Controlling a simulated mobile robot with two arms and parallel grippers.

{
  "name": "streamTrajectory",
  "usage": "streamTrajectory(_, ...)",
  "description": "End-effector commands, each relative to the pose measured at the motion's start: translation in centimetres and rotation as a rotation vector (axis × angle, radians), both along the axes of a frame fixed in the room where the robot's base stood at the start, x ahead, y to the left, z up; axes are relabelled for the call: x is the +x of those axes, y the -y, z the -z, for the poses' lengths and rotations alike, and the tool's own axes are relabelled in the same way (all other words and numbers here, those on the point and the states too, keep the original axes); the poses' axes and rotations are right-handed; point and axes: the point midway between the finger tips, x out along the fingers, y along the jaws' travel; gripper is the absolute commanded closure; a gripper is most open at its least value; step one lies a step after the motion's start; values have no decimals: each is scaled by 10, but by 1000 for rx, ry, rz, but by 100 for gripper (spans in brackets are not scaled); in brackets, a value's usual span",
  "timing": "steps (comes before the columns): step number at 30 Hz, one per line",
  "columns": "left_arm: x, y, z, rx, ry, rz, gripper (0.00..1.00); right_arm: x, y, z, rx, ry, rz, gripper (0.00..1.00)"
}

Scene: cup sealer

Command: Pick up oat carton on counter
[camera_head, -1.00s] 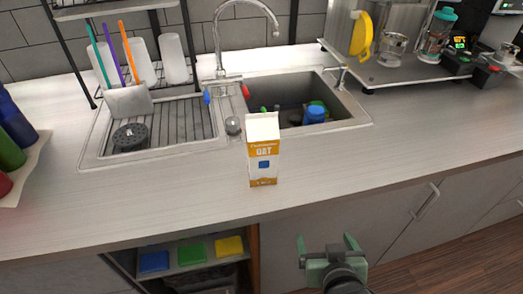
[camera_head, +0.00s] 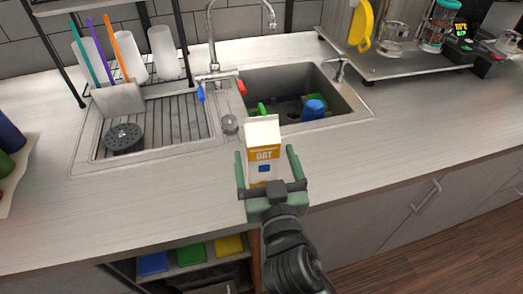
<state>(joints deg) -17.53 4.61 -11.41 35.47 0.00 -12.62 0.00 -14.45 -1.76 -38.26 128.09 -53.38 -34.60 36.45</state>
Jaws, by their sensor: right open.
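The oat carton (camera_head: 263,152) stands upright on the counter (camera_head: 170,199), in front of the sink. It is white with an orange band reading "OAT" and a blue square. My right gripper (camera_head: 267,172) is open, with one green finger on the left side of the carton and the other on its right. The fingers appear to flank the carton without closing on it. The gripper's palm hides the carton's bottom. My left gripper is not in view.
The sink basin (camera_head: 341,112) behind holds a blue item (camera_head: 314,109) and green ones. A drainboard with a round dark strainer (camera_head: 124,138) lies to the left. Dark bottles (camera_head: 8,135) stand at the far left. The counter right of the carton is clear.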

Motion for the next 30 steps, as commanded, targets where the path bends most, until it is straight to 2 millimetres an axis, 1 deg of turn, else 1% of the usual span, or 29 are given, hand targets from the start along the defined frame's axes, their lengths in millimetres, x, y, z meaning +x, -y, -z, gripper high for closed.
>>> streamTrajectory(1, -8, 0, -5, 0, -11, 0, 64, 8, -1, -5, -3, 4, 0, 11)
streamTrajectory(2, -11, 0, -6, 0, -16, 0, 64, 13, -2, -5, -4, 5, 0, 11)
streamTrajectory(5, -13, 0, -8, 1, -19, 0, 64, 27, -5, -4, -4, 3, 0, 11)
streamTrajectory(9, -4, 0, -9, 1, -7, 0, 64, 38, -7, -3, -2, 0, 0, 11)
streamTrajectory(13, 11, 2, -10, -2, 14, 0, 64, 39, -7, -2, 0, -1, 0, 11)
streamTrajectory(16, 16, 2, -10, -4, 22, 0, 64, 39, -7, -2, -1, -1, 0, 11)
streamTrajectory(17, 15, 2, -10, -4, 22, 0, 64, 39, -7, -2, -1, -1, 0, 16)
streamTrajectory(18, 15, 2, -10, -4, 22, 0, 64, 39, -7, -2, -1, -1, 0, 28)
streamTrajectory(20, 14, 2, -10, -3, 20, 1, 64, 39, -7, -2, -1, -1, 0, 44)
streamTrajectory(21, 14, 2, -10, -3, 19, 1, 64, 39, -7, -2, -1, -1, 0, 55)
streamTrajectory(23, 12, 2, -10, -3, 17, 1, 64, 39, -7, -2, -1, -1, 0, 72)
streamTrajectory(24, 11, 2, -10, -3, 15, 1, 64, 39, -7, -2, -1, -1, 0, 83)
streamTrajectory(26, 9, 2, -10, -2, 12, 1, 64, 39, -7, -2, -1, -1, 0, 100)
streamTrajectory(27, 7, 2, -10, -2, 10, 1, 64, 39, -7, -2, -1, -1, 0, 100)
streamTrajectory(28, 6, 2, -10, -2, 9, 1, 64, 39, -7, -6, 1, 9, -1, 100)
streamTrajectory(30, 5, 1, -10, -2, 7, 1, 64, 39, -7, -6, 1, 9, -1, 100)
